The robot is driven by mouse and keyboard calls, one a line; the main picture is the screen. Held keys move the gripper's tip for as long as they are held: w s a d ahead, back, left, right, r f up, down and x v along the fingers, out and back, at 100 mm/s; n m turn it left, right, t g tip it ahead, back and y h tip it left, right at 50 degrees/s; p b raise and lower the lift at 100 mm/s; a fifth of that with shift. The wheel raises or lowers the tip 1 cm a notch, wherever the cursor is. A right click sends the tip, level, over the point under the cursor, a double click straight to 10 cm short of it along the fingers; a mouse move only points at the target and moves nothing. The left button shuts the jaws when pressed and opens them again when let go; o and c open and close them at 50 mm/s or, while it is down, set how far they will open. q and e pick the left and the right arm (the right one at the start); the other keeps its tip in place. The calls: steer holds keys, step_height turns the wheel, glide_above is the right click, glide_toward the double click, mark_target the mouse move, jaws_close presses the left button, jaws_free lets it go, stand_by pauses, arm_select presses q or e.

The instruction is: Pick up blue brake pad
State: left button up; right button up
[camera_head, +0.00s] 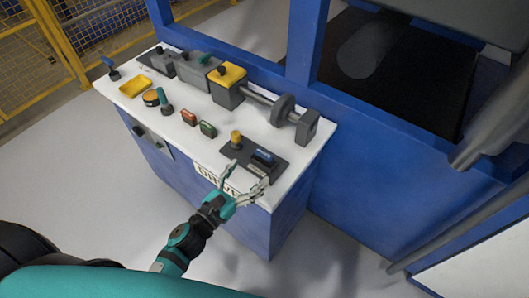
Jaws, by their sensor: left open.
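A small blue block (264,156), which looks like the blue brake pad, sits in a dark holder on a grey plate (233,153) near the right front of the white-topped workbench. A lighter grey piece (258,168) lies just in front of it. My left gripper (246,178) is at the bench's front edge, close in front of the block. Its two fingers are spread apart with nothing between them. From this view I cannot tell its exact height above the bench. My right gripper is not in view.
A yellow knob (235,136) stands left of the block. Red (188,118) and green (208,129) buttons, a yellow-topped box (227,75) with a shaft and disc (283,109), and a yellow tray (135,86) occupy the bench (175,135). A blue machine frame (360,150) rises behind.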

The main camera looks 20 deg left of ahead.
mark_target(262, 155)
arm_select(q)
steer(key=x, duration=0.2)
steer(key=shift+w+d+r, duration=0.1)
steer(key=shift+w+d, duration=0.05)
steer(key=shift+w, duration=0.2)
steer(key=shift+w+d+p, duration=0.1)
steer(key=shift+w+p, duration=0.25)
steer(key=shift+w, duration=0.1)
steer(key=x, duration=0.1)
steer(key=p+x, duration=0.1)
steer(key=x, duration=0.2)
steer(key=shift+w+a+p, duration=0.25)
steer(key=shift+w+p, duration=0.05)
steer(key=shift+w, duration=0.05)
steer(key=shift+w+d, duration=0.1)
steer(key=shift+w, duration=0.15)
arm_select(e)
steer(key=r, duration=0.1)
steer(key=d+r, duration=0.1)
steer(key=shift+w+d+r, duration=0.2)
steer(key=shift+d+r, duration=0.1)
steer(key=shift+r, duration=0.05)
arm_select(q)
steer(key=shift+c, duration=0.4)
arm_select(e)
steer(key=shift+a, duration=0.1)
arm_select(q)
steer(key=c, duration=1.3)
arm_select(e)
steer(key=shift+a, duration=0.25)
